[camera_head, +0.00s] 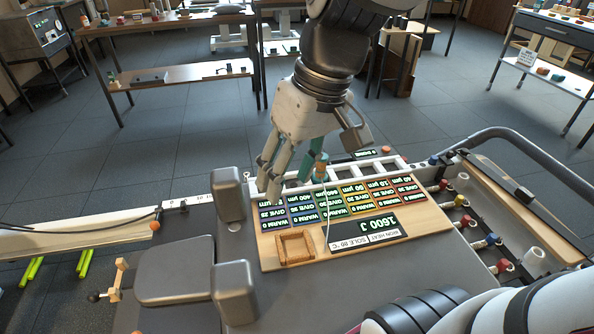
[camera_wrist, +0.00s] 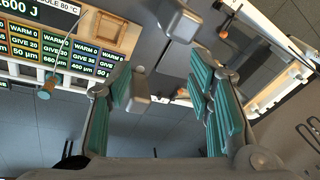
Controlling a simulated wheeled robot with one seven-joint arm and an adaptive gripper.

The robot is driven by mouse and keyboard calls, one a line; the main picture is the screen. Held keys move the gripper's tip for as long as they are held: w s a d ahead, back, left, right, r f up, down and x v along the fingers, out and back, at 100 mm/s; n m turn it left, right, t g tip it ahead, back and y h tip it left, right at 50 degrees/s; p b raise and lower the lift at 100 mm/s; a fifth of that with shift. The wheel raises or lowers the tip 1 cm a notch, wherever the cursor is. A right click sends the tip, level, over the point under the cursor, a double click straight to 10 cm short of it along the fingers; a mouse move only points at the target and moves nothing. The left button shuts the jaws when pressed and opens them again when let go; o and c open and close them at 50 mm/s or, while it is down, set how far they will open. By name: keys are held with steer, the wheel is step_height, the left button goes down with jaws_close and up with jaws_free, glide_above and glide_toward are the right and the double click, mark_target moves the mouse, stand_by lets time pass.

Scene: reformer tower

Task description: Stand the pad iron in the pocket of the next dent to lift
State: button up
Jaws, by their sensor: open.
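My gripper (camera_head: 284,185) is open over the back left of the wooden board (camera_head: 415,222). Its teal-padded fingers are spread with nothing between them in the wrist view (camera_wrist: 162,105). The pad iron appears to be the small teal and copper-coloured piece (camera_head: 321,168) with a thin pale cord, just right of my fingers; it also shows in the wrist view (camera_wrist: 46,88), outside the left finger. It looks upright by the white frame of pockets (camera_head: 372,167); I cannot tell whether it is in one. Coloured readout tiles (camera_head: 330,203) line the board; several show WARM 0.
A square wooden tray (camera_head: 281,256) and a dark readout (camera_head: 367,231) showing 1600 J and SOLE 80 °C lie at the board's front. Grey padded blocks (camera_head: 229,194) stand at left. Coloured knobs (camera_head: 462,201) and a curved rail (camera_head: 540,158) border the right.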

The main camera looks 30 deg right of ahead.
steer(key=s+d+m+g+h, duration=0.1)
steer(key=s+m+h, duration=0.1)
steer(key=s, duration=1.4)
steer(key=shift+f+g, duration=0.3)
steer(key=shift+f, duration=0.05)
steer(key=shift+d, duration=0.1)
step_height(320, 180, up, 29)
steer(key=t+p, duration=0.4)
steer(key=p, duration=2.3)
steer(key=shift+d+r+p, duration=0.2)
steer(key=shift+d+p, duration=0.05)
steer(key=shift+p, duration=0.1)
